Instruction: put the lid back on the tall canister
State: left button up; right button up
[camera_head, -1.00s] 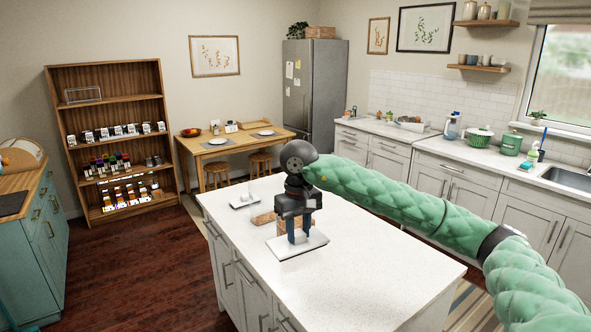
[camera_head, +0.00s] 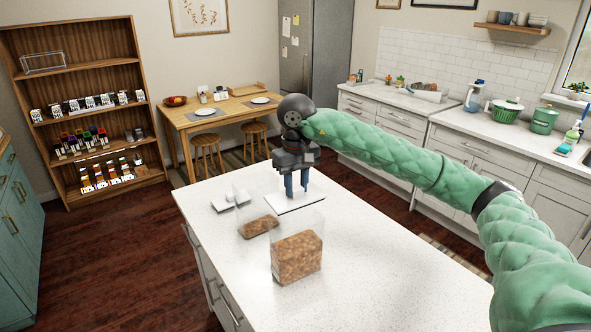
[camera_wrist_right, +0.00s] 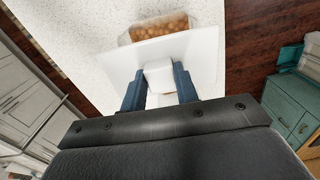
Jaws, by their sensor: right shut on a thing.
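My right gripper (camera_head: 296,192) is shut on the knob of a flat white square lid (camera_head: 297,204), held over the island's far part. In the wrist view the lid (camera_wrist_right: 203,48) lies below the fingers, its white knob (camera_wrist_right: 158,75) between them. A clear canister (camera_head: 298,255) full of brown pieces stands uncovered nearer the camera. A second clear canister (camera_head: 258,222), open and holding less, stands behind it to the left. The nearer one looks larger; which is taller is hard to tell. In the wrist view the lid partly hides a canister of brown pieces (camera_wrist_right: 158,27). My left gripper is out of view.
A smaller white lid (camera_head: 229,203) with a knob lies on the island (camera_head: 375,275) at the left. The island is clear to the right of the canisters. A dining table (camera_head: 222,115), a stocked shelf (camera_head: 75,72) and a side counter (camera_head: 478,130) stand beyond.

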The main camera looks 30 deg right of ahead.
aim_at(297, 201)
jog(key=shift+w, duration=0.1)
jog(key=shift+s+f, duration=0.25)
jog(key=shift+f, duration=0.35)
jog(key=shift+w+d+f, duration=0.1)
jog(key=shift+w+f, duration=0.1)
jog(key=shift+f, duration=0.95)
jog(key=shift+s+f+b, duration=0.15)
jog(key=shift+f+b, duration=0.35)
jog(key=shift+f, duration=0.25)
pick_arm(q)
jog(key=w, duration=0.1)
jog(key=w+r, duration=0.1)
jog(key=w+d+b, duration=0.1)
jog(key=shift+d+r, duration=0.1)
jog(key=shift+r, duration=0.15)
pick_arm(e)
jog(key=shift+f, duration=0.15)
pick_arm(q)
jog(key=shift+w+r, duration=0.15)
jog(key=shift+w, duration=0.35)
